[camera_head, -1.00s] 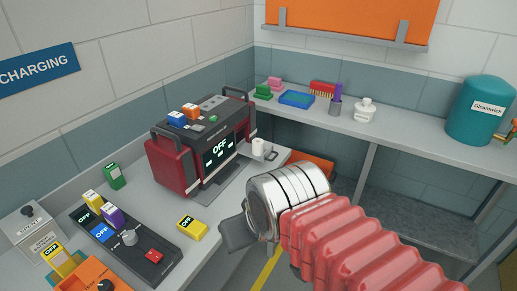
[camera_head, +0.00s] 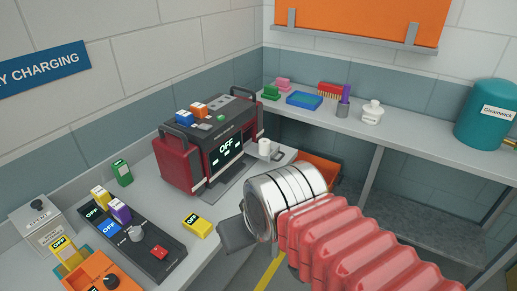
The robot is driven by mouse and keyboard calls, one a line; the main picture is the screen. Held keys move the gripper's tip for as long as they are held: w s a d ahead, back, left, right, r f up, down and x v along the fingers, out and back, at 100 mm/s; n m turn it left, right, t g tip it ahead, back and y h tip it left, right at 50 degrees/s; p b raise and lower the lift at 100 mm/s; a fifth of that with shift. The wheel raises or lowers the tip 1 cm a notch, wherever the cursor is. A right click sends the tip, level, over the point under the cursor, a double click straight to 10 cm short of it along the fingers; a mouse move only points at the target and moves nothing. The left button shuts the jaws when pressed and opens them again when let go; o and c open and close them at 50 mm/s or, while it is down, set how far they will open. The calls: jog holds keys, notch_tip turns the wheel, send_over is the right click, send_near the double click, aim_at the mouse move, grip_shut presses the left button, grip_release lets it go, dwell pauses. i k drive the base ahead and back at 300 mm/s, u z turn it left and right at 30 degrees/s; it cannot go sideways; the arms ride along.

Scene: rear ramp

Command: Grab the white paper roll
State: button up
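The white paper roll (camera_head: 264,148) is a small white cylinder standing upright on the grey bench, just right of the red and black charging machine. My arm, with a red ribbed sleeve and a silver wrist, reaches in from the lower right. My gripper (camera_head: 234,236) is at its end, in front of the bench edge. Only a dark grey finger part shows, so I cannot tell whether it is open or shut. The roll stands beyond my wrist, apart from it.
The red and black charging machine (camera_head: 208,145) stands left of the roll. A yellow battery (camera_head: 198,226) and a dark control panel (camera_head: 128,238) lie nearer on the bench. An orange drawer or bin (camera_head: 320,168) sits below the corner. A back shelf (camera_head: 350,125) holds brushes and bottles.

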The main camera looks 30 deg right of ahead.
aim_at(264, 143)
jog(key=u, duration=3.5)
jog(key=k, duration=1.75)
